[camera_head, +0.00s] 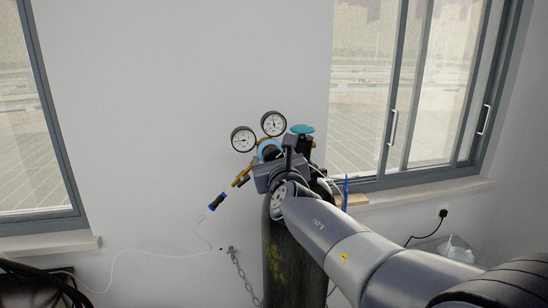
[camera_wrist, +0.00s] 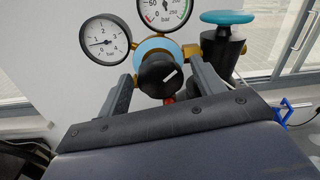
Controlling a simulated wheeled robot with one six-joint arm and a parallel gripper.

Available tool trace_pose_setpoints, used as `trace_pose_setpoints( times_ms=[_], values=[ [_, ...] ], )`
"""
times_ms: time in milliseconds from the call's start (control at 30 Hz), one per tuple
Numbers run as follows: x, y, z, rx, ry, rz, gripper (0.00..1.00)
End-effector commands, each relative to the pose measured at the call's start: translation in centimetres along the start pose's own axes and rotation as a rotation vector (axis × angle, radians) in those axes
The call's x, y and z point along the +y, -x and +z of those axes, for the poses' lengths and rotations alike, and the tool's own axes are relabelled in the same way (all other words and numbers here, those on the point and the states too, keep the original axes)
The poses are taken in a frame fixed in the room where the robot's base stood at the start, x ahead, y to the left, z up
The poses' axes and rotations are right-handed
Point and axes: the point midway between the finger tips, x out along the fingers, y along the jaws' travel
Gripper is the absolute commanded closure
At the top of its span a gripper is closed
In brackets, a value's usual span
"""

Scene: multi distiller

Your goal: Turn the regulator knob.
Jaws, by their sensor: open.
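The black regulator knob (camera_wrist: 158,76) sits in front of a light blue round body (camera_wrist: 150,48) in the wrist view, its white mark pointing up and right. My gripper (camera_wrist: 160,66) is open, with one finger on each side of the knob. I cannot tell whether either finger touches it.
A teal valve handwheel (camera_wrist: 228,17) on a black valve stands to the right of the knob. The dark gas cylinder (camera_head: 284,258) is below, with a chain (camera_head: 241,273) at its left. Windows flank the bare wall.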

Motion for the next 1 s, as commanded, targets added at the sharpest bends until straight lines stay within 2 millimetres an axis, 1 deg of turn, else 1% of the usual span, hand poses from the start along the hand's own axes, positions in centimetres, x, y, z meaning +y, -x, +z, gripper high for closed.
trace_pose_setpoints(
  times_ms=[100, 367, 867, 900, 1000],
  values=[
    [-0.02, -0.34, 0.02, 0.0, 0.0, 0.0, 0.36],
    [-0.02, -0.37, 0.0, 0.0, 0.0, 0.0, 0.37],
    [-0.03, -0.35, -0.01, 0.0, 0.0, -0.001, 0.78],
    [-0.03, -0.35, 0.0, 0.0, 0.0, -0.001, 0.8],
    [-0.03, -0.35, -0.03, 0.0, -0.003, -0.001, 0.8]
  ],
)
